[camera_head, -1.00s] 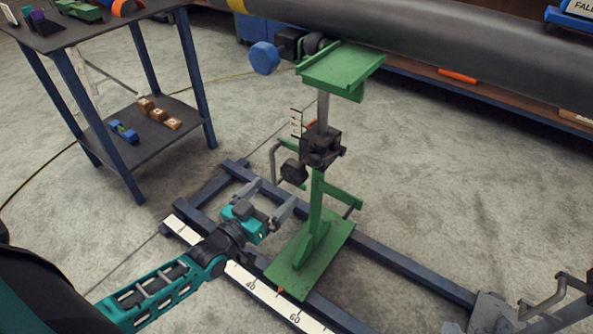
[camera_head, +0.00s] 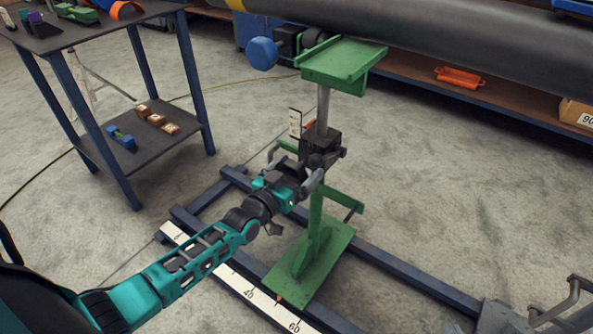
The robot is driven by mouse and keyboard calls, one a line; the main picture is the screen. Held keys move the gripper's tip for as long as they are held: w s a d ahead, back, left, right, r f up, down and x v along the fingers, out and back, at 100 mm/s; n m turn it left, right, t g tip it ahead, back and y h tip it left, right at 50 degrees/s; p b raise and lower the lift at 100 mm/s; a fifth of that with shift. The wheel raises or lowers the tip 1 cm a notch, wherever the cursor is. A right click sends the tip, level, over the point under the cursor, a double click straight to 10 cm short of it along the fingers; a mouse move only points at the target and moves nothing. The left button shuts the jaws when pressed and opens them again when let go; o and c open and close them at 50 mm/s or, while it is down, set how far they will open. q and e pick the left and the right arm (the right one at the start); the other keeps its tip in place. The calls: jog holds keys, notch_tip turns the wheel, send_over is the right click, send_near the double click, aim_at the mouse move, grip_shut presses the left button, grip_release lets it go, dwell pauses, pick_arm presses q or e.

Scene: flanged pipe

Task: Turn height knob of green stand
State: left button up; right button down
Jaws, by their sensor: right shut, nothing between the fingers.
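The green stand (camera_head: 317,215) stands upright on the rail frame, with a flat green top under the pipe. A grey post (camera_head: 323,105) rises from its black collar (camera_head: 320,145). My left gripper (camera_head: 297,172) is at the collar's left side, where the dark height knob is. The grey fingers are apart, one on each side of the knob's place. The gripper largely hides the knob, so I cannot tell whether the fingers touch it. My right gripper is not in view.
The grey pipe (camera_head: 420,35) runs above the stand. A dark table (camera_head: 190,80) stands at the left. The rail (camera_head: 410,282) and scale strip (camera_head: 262,302) lie low. Open floor is at the right.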

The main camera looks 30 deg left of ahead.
pick_arm(q)
jog(key=c, duration=0.9)
jog(key=shift+c, duration=0.2)
